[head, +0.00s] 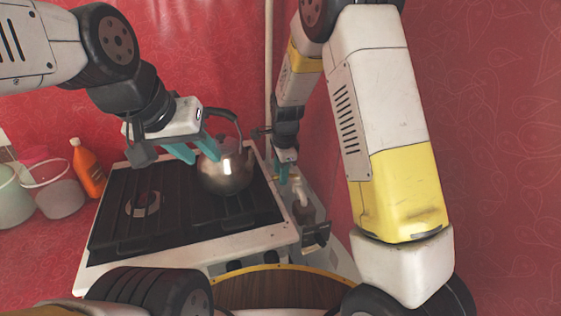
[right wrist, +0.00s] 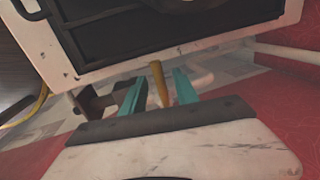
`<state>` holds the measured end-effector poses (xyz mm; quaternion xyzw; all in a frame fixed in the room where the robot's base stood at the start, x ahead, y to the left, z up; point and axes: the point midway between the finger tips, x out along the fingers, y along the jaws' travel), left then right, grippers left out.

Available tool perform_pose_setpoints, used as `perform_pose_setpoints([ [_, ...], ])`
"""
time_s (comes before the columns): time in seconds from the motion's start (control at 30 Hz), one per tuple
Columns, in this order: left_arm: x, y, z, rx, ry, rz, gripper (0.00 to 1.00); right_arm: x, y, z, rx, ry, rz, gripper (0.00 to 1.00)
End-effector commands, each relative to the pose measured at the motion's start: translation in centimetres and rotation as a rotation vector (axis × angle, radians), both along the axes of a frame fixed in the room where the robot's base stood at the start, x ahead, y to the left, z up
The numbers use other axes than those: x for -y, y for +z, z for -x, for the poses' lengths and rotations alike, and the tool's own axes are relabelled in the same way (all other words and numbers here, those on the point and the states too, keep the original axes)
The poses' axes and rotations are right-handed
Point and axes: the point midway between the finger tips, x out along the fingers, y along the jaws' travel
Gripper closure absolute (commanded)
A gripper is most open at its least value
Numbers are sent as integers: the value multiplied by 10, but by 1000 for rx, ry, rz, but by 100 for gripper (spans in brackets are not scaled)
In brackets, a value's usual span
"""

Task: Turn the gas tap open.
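The gas tap's yellow-orange lever (right wrist: 158,82) shows in the right wrist view, between the two teal fingers of my right gripper (right wrist: 156,90). The fingers stand apart, with a visible gap on each side of the lever. A pale pipe piece (right wrist: 200,78) is partly hidden behind the right-hand finger. In the head view my right gripper (head: 285,167) points down beside the stove's right edge, and the lever cannot be made out there. My left gripper (head: 203,156) is open over the stove, its teal fingers close to the kettle; whether they touch it I cannot tell.
A steel kettle (head: 226,172) stands on the black-topped stove (head: 200,247). A pale vertical pipe (head: 268,60) runs down the red wall behind. A dark bracket-like part (head: 316,236) sits right of the stove. An orange bottle (head: 88,168) and a bucket (head: 55,195) stand at left.

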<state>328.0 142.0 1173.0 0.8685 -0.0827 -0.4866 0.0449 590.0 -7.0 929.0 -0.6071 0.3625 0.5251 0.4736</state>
Motion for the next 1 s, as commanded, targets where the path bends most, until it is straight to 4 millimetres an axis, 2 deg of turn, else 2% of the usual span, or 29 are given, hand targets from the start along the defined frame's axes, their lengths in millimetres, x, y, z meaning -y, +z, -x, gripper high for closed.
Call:
perform_pose_setpoints([
  [0.2, 0, 0, 0, 0, 0, 0, 64, 0, 0, 0, 0, 1, 0, 66],
  [0.37, 0, 0, 0, 0, 0, 0, 64, 0, 0, 0, 0, 1, 0, 97],
  [0.4, 0, 0, 0, 0, 0, 0, 64, 0, 0, 0, 0, 1, 0, 100],
  [1.0, 0, 0, 0, 0, 0, 0, 64, 0, 0, 0, 1, 1, 0, 100],
])
